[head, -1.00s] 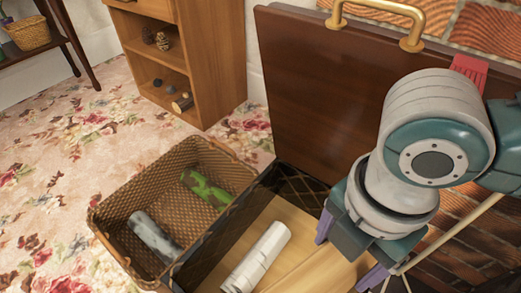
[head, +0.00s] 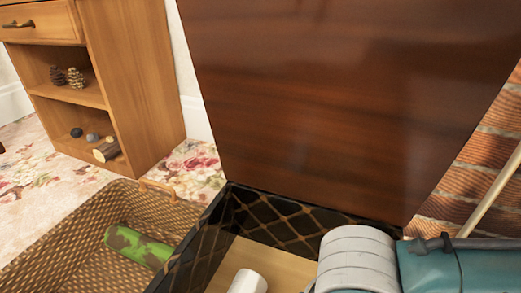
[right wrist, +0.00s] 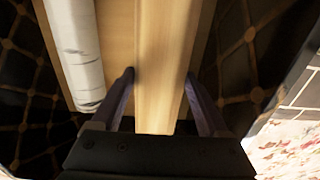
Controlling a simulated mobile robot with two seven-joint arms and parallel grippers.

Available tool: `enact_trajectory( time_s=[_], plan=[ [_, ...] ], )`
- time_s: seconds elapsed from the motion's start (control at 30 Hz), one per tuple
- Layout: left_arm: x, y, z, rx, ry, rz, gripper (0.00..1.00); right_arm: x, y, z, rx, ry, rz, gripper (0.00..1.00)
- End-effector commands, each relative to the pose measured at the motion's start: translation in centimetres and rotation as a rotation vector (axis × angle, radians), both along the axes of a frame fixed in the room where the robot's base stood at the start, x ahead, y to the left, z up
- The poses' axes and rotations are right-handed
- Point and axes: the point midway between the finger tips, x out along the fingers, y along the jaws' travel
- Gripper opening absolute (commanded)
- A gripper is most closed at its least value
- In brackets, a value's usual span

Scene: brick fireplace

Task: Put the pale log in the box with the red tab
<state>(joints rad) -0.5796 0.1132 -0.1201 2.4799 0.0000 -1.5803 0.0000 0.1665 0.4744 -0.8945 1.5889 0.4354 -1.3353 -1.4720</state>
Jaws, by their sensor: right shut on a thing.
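My right gripper (right wrist: 159,75) is in the right wrist view, its fingers on either side of a long, smooth, pale wooden piece, the pale log (right wrist: 163,50), and shut on it. The log is inside the dark box (head: 290,225), which has a gold lattice pattern and a raised brown lid (head: 340,90). A white birch-like log (right wrist: 75,45) lies beside it to the left; its end (head: 248,282) shows in the head view. In the head view my right arm hides the held log and gripper. The red tab is out of view now. My left gripper is not in view.
A woven basket (head: 60,225) stands left of the box with a green mossy log (head: 138,246) in it. A wooden cabinet (head: 140,80) with pinecones, stones and a small log is behind. A brick wall (head: 490,180) is at right.

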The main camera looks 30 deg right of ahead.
Motion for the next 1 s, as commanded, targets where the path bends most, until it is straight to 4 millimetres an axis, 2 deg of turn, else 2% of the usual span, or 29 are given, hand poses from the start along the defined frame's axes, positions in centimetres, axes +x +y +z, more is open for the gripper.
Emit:
enact_trajectory(
  time_s=[0.03,0.27,0.5,0.93,0.97,1.0],
  plan=[
    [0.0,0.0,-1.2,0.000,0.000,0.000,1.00,0.0,0.0,-1.3,0.001,-0.001,-0.001,0.00],
    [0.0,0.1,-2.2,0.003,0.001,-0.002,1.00,0.0,0.0,-2.5,0.000,0.000,0.000,0.00],
    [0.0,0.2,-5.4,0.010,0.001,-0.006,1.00,0.0,0.0,-6.1,0.001,0.000,-0.001,0.00],
    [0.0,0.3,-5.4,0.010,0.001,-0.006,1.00,0.0,0.0,-6.3,0.001,-0.001,-0.001,0.00],
    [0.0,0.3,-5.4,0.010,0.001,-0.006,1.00,0.0,0.0,-6.3,0.000,0.000,-0.001,0.79],
    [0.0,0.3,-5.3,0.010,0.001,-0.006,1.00,0.0,0.0,-6.3,0.000,0.000,-0.001,0.83]
  ],
)
